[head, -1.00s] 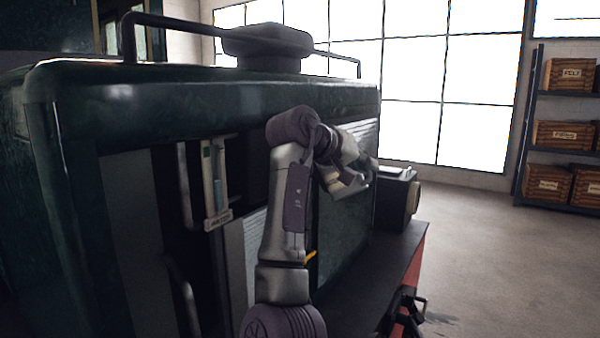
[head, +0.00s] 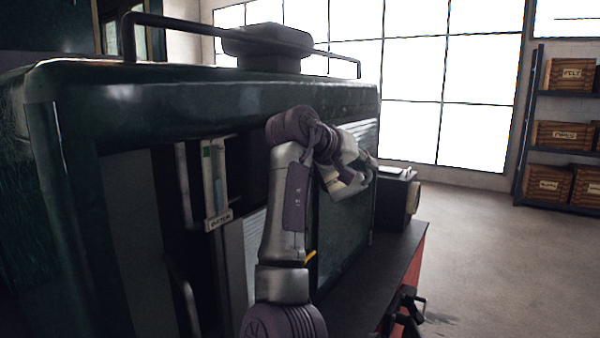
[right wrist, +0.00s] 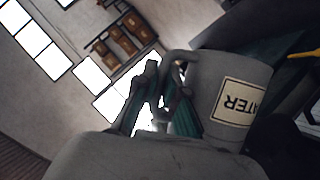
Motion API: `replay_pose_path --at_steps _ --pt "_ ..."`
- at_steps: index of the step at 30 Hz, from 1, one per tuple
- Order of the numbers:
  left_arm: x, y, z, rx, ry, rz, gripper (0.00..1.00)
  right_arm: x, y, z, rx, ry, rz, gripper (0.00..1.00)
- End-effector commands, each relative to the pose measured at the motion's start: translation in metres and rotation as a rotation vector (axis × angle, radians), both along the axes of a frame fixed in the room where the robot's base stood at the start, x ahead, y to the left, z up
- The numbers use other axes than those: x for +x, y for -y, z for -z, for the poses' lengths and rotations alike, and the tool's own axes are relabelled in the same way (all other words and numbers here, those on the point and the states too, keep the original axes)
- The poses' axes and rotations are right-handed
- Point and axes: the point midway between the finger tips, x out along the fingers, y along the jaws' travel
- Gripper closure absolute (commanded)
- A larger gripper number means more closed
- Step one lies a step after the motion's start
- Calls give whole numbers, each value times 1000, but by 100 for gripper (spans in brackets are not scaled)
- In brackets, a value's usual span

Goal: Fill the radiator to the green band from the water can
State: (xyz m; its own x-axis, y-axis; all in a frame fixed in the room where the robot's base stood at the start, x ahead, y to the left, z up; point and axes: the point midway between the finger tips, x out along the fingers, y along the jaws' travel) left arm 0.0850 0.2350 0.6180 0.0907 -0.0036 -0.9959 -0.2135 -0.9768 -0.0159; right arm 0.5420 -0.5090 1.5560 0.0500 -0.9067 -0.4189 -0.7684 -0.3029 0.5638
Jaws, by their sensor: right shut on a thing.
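The water can (right wrist: 232,92) is a grey jug with a cream label reading "ATER", tilted in the right wrist view. My right gripper (right wrist: 158,98) is shut on its handle. In the head view my right gripper (head: 356,183) is beside the green engine body; the can is mostly hidden by my arm there. The gauge (head: 216,172), a glass tube on a pale plate, carries a small green band near its top. Bluish colour shows in the tube; I cannot read the exact level. The radiator's filler opening cannot be made out. My left gripper is not in view.
A grey slatted panel (head: 247,262) is below the gauge. A rail (head: 180,22) and dark block (head: 268,45) top the engine body. A dark ledge (head: 385,270) runs along its side. Shelves of wooden crates (head: 567,133) stand far right, with open floor before them.

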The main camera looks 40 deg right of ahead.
Motion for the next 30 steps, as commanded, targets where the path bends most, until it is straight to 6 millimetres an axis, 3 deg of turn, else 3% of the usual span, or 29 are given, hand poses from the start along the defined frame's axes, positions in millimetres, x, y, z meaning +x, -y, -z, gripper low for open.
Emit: replay_pose_path --at_steps 30 --pt "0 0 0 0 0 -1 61 3 0 -19 -15 -88 1 100"
